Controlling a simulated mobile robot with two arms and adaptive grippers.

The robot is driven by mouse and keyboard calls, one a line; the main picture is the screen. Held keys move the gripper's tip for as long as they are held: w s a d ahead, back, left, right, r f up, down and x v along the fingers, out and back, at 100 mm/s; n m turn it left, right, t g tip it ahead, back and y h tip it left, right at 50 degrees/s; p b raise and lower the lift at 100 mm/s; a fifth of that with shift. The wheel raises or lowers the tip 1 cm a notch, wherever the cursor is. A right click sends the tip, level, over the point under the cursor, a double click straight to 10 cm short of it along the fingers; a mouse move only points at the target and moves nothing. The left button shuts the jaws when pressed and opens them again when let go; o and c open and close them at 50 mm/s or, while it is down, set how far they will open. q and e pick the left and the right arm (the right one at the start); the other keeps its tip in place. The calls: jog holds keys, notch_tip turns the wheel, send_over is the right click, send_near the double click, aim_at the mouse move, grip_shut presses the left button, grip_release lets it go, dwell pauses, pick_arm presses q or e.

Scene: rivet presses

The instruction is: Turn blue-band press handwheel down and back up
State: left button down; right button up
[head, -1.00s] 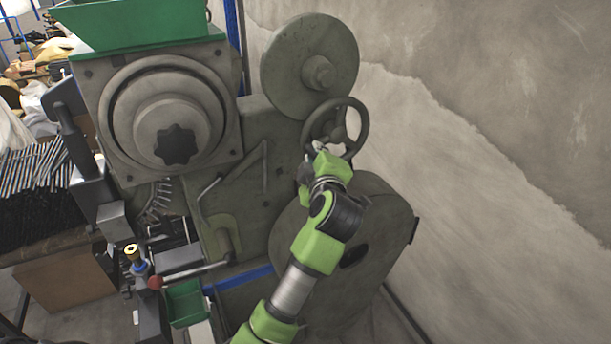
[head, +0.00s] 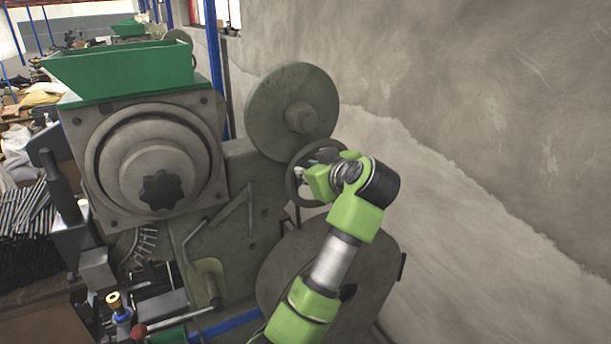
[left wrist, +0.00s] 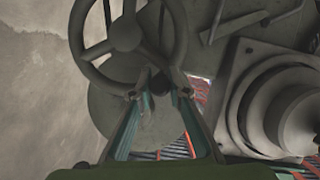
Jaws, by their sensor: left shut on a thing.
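The dark grey handwheel (head: 291,184) stands on the right side of the press (head: 240,185), just below a larger grey disc. Its hub and spokes show at the top of the left wrist view (left wrist: 125,34). My left gripper (head: 306,173) is at the wheel, covering much of its right side in the head view. In the left wrist view its two fingers (left wrist: 160,94) are at the wheel's lower rim, shut on it, though the exact contact is hard to see. My right gripper is not in view.
The large disc (head: 292,112) is close above the wheel, and a big round housing (head: 375,275) is below it. A rough wall (head: 480,190) rises on the right. A green hopper (head: 125,70) tops the press. A red-knobbed lever (head: 139,331) is at lower left.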

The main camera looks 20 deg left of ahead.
pick_arm(q)
jog(key=shift+w+d+r, duration=0.1)
jog(key=shift+w+r, duration=0.05)
jog(key=shift+r, duration=0.15)
jog(key=shift+m, duration=0.3)
jog(key=c, duration=2)
grip_release()
jog(key=shift+o, duration=0.4)
jog(key=shift+w+f, duration=0.1)
jog(key=shift+w, duration=0.05)
jog(key=shift+r, duration=0.2)
notch_tip(320, 180, up, 10)
jog(key=shift+f, duration=0.2)
